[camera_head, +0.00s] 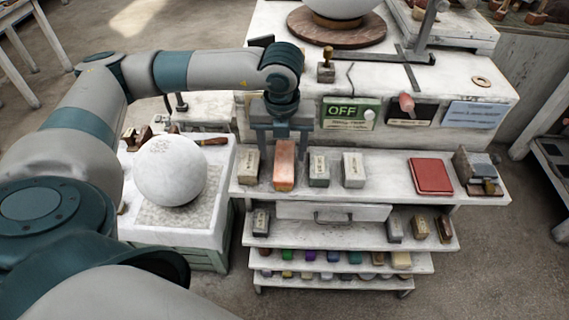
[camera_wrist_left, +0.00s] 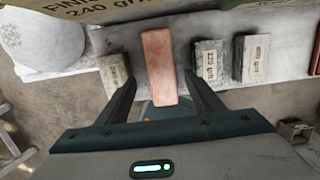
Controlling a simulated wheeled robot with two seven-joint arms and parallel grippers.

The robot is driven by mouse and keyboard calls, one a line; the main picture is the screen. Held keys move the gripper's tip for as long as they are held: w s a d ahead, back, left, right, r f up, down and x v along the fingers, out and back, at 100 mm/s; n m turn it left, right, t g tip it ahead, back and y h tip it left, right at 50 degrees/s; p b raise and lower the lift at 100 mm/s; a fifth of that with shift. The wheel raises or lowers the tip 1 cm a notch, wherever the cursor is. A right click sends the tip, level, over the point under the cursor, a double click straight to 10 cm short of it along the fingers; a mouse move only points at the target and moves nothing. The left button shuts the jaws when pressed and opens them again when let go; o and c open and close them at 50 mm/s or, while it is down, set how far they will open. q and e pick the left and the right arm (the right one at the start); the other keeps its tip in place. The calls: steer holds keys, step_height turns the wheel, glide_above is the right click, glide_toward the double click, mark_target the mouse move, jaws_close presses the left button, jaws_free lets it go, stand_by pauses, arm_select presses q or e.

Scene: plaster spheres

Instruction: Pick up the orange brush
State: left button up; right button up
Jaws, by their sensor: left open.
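The orange brush (camera_head: 285,172) looks like a copper-orange block on the top shelf of the white stand. In the left wrist view the orange brush (camera_wrist_left: 159,62) lies lengthwise between the two fingers. My left gripper (camera_head: 283,148) is open above the shelf, pointing down, with one finger on each side of the brush. In the left wrist view my left gripper (camera_wrist_left: 161,82) shows a gap between each finger and the brush. The gripper hides part of the brush's far end in the head view. My right gripper is not in view.
A pale labelled block (camera_head: 248,166) stands close left of the brush, and a grey block (camera_head: 319,169) close right. Another pale block (camera_head: 353,169) and a red book-like pad (camera_head: 431,176) lie further right. A white sphere (camera_head: 170,170) rests on a stand at left.

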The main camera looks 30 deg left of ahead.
mark_target(284, 159)
arm_select(q)
steer(key=shift+w+f+p, duration=0.15)
steer(key=shift+f+p, duration=0.2)
steer(key=shift+p, duration=0.1)
steer(key=f+p, duration=0.1)
steer(key=f, duration=0.1)
steer(key=f+p, duration=0.1)
steer(key=shift+w+a+f, duration=0.15)
steer(key=shift+w+f, duration=0.25)
steer(key=shift+f, duration=0.3)
steer(key=c, duration=1.2)
